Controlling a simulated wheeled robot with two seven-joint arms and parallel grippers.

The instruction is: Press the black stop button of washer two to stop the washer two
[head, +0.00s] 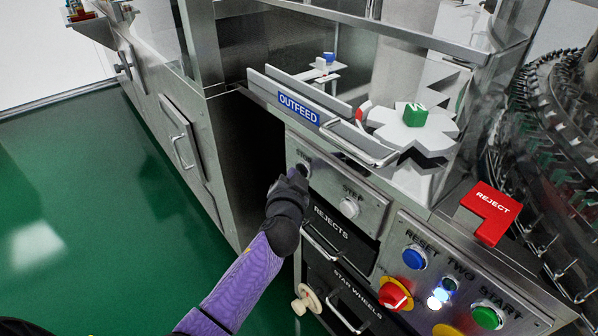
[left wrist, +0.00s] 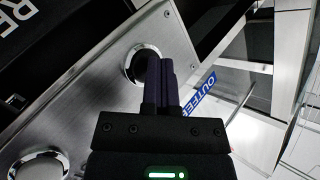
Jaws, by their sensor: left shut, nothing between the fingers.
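The black button (head: 304,169) sits at the left end of a grey metal panel (head: 325,183) under the OUTFEED sign. My left gripper (head: 297,178) is shut and empty, with its tips at this button and partly covering it. In the left wrist view, the closed fingers (left wrist: 163,85) overlap the right part of the button's silver ring (left wrist: 130,66). Whether the tips touch the button cannot be told. The label above it is too small to read surely. My right gripper is not in view.
On the same panel is a white STEP button (head: 349,208). A lower panel marked TWO has a blue RESET button (head: 414,257), a red knob (head: 394,294) and a green START button (head: 487,317). A rail with the OUTFEED sign (head: 298,109) runs above. Green floor lies left.

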